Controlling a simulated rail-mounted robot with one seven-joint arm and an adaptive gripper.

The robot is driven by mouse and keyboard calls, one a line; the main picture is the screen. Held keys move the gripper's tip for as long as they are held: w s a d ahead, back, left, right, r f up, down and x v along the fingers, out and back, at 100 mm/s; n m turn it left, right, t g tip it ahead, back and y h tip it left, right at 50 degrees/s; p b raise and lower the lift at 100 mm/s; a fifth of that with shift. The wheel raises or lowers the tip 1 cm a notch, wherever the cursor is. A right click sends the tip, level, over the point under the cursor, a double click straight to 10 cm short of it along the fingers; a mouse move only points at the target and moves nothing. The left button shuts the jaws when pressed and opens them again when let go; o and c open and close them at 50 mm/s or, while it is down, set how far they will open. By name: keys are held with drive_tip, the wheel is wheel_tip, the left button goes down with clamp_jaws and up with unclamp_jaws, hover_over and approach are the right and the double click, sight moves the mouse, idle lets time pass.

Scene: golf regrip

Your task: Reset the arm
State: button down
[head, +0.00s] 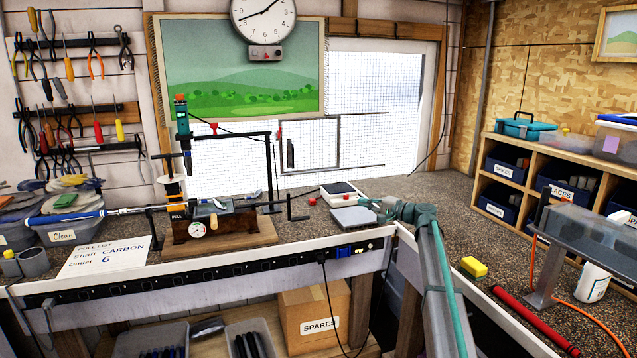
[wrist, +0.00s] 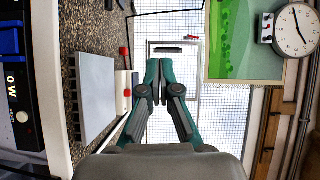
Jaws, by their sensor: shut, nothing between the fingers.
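My gripper (head: 368,203) is over the bench near its inner corner, at the end of my teal and grey arm. It also shows in the wrist view (wrist: 159,82), with its two teal fingers drawn together and nothing between the tips. In the head view it is close to the right of a flat grey block (head: 353,218), which shows in the wrist view as a grey slab (wrist: 95,96) to the left of the fingers. I cannot tell the exact gap between them.
A white device (head: 341,190) lies behind the grey block. A yellow sponge (head: 473,267) and a red rod (head: 535,320) lie on the right bench. A wall clock (wrist: 297,30) hangs above.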

drive_tip(key=s+f+n+g+h, duration=0.1)
drive_tip(key=s+f+g+h, duration=0.2)
drive_tip(key=s+f, duration=1.05)
drive_tip(key=s+a+f+n+g+h, duration=0.1)
drive_tip(key=s+f+g+h, duration=0.2)
drive_tip(key=s+f, duration=1.05)
drive_tip(key=s+f+n+g+h, duration=0.1)
drive_tip(key=s+f+g+h, duration=0.35)
drive_tip(key=f, duration=1.55)
drive_tip(key=s+f+n+g+h, duration=0.1)
drive_tip(key=s+f, duration=0.4)
drive_tip(key=s, duration=1.2)
drive_tip(key=s+d+f+n+g+h, duration=0.1)
drive_tip(key=s+f+g, duration=0.2)
drive_tip(key=s, duration=1.4)
drive_tip(key=s+f+n+g+h, duration=0.1)
drive_tip(key=s+f, duration=0.8)
drive_tip(key=s, duration=0.9)
drive_tip(key=shift+d+n+g, duration=0.15)
drive_tip(key=shift+n+g, duration=0.35)
drive_tip(key=shift+g, duration=0.45)
drive_tip(key=shift+w+h, duration=0.1)
drive_tip(key=shift+h, duration=0.15)
